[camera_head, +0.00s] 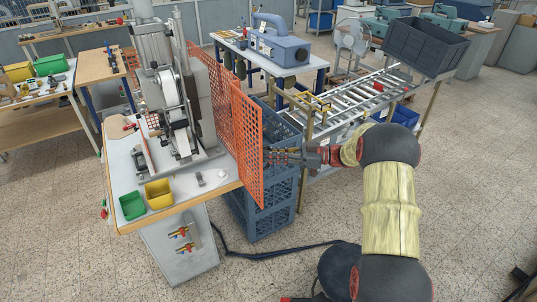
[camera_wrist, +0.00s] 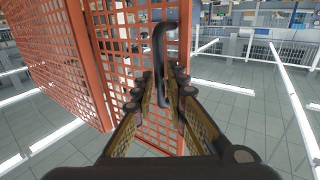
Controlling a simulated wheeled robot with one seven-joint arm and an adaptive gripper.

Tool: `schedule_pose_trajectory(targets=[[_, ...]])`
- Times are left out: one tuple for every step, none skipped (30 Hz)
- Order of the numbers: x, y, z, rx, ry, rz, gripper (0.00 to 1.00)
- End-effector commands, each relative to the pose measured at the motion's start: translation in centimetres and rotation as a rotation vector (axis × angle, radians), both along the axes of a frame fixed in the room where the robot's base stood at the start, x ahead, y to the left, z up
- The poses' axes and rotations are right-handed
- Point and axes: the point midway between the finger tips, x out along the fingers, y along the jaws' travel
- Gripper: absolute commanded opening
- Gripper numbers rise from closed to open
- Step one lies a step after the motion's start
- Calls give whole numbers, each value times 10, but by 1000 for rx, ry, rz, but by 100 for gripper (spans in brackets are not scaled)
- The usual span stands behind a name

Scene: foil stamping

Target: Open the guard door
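The guard door is an orange mesh panel (camera_head: 247,145) at the right side of the stamping machine (camera_head: 172,95). It also fills the middle of the wrist view (camera_wrist: 128,50). A dark, loop-shaped handle (camera_wrist: 160,58) stands out from the panel. My gripper (camera_head: 268,156) is at the door's right edge in the head view. In the wrist view my gripper's fingers (camera_wrist: 166,90) lie close on both sides of the handle's bar and look shut on it. The exact contact is partly hidden by the fingers.
Blue-grey crates (camera_head: 270,205) are stacked just behind and below the door edge. A roller conveyor (camera_head: 360,95) with a dark bin (camera_head: 425,48) runs behind my arm. Green and yellow bins (camera_head: 158,194) sit on the machine table. The floor at front is mostly clear, with a dark cable (camera_head: 275,255).

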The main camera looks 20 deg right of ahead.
Motion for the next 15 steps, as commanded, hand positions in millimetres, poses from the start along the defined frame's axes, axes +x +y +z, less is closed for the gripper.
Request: schedule_pose_trajectory(targets=[[-2,-8,0,1,0,-3,14],[-4,-12,0,1,0,-4,14],[-7,-19,0,1,0,-5,14],[-9,-25,-1,0,1,-5,14],[-11,-31,-1,0,1,-5,14],[-15,-39,0,1,0,-5,14],[-17,-44,0,1,0,-5,14],[-19,-51,0,0,0,-5,14],[-23,-58,0,-1,0,-5,14],[-25,-63,0,0,0,-4,14],[-27,-69,0,0,0,-5,14],[-30,-75,-1,0,0,-5,14],[-32,-80,-1,0,1,-4,14],[-33,-84,-1,-1,1,-3,14],[-35,-89,-1,0,0,-3,14]])
